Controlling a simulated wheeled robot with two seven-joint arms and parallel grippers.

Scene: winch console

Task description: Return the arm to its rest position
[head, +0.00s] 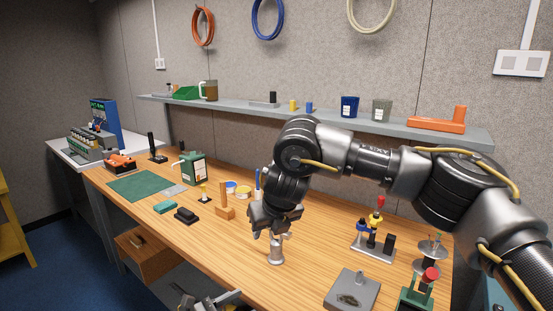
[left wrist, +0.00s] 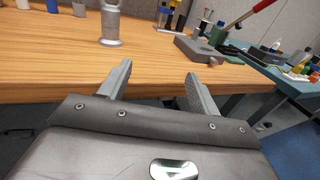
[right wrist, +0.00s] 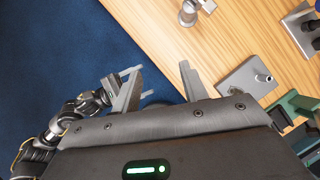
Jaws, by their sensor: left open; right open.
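My right arm reaches in from the right in the head view, bent at the elbow. Its gripper (head: 273,232) points down over the wooden bench (head: 325,235), at a small silver cylinder (head: 275,255). In the right wrist view the right gripper (right wrist: 160,80) is open with nothing between its fingers; the cylinder (right wrist: 188,14) stands beyond them, apart. My left gripper (head: 213,302) shows at the bottom of the head view, low by the bench's front edge. In the left wrist view it (left wrist: 158,72) is open and empty, with the cylinder (left wrist: 110,28) farther off on the bench.
A grey block (head: 352,290) and a stand with coloured knobs (head: 373,240) are to the right of the cylinder. A wooden block (head: 224,210), black item (head: 186,215) and green can (head: 193,168) are to the left. A shelf (head: 325,122) runs behind. The front bench strip is clear.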

